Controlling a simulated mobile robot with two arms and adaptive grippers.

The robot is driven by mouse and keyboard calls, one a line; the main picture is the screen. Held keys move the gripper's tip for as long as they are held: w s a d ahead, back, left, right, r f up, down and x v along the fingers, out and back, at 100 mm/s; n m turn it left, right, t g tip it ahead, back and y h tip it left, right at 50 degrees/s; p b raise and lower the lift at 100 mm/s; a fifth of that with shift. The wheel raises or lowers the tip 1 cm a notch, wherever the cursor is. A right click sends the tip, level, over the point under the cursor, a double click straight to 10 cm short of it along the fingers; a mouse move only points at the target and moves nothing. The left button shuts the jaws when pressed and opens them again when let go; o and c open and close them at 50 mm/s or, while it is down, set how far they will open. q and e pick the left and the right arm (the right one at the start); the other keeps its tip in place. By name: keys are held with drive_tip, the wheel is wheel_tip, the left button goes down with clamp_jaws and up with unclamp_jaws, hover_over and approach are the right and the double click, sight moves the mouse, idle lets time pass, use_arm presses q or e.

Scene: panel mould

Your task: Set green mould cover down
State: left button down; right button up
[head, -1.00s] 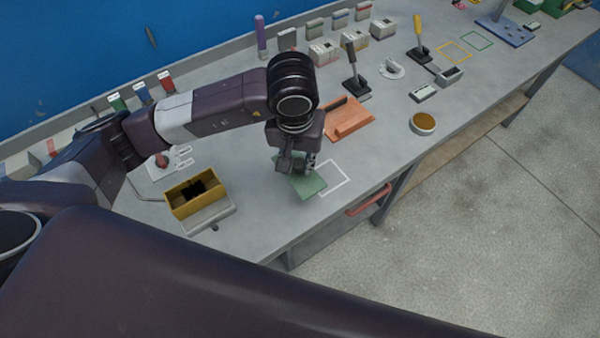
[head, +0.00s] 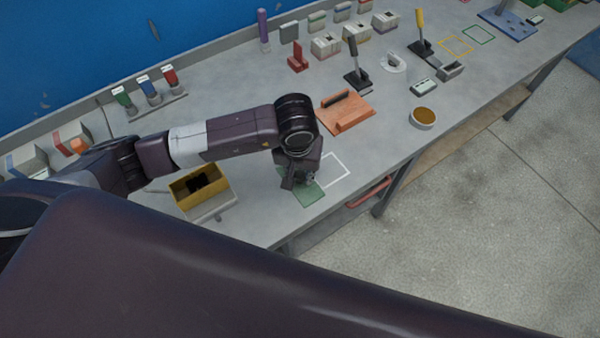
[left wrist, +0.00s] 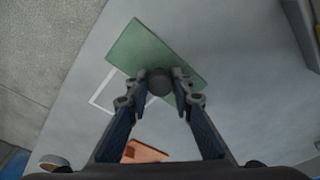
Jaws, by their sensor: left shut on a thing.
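The green mould cover (head: 309,194) is a flat green plate with a dark round knob (left wrist: 159,82) on top. My left gripper (head: 301,183) is shut on this knob; in the left wrist view the fingers (left wrist: 160,92) close around it from both sides. The plate (left wrist: 145,47) looks about level, low over the grey table near its front edge; I cannot tell whether it touches. It lies beside a white square outline (head: 346,170) and covers part of it. The outline also shows in the left wrist view (left wrist: 101,93). My right gripper is not in view.
A yellow open box (head: 216,195) stands left of the cover. An orange block (head: 347,113) lies behind the outline, with a round tan-topped dish (head: 423,117) to its right. A red handle (head: 370,192) is at the front edge. Several tools stand farther back.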

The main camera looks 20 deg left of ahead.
sight(299, 182)
use_arm(q)
drive_tip(key=c, duration=1.7)
unclamp_jaws()
drive_tip(key=shift+r+p, duration=0.25)
drive_tip(key=shift+p, duration=0.15)
drive_tip(key=r+b, duration=0.1)
drive_tip(key=r, duration=0.3)
drive_tip(key=s+r+b, duration=0.1)
drive_tip(key=r, duration=0.2)
drive_tip(key=r+b, duration=0.2)
drive_tip(key=r, duration=0.2)
drive_tip(key=shift+s+d+r, duration=0.1)
drive_tip(key=shift+s+r, duration=0.2)
drive_tip(key=shift+s, duration=0.1)
drive_tip(key=shift+r, duration=0.1)
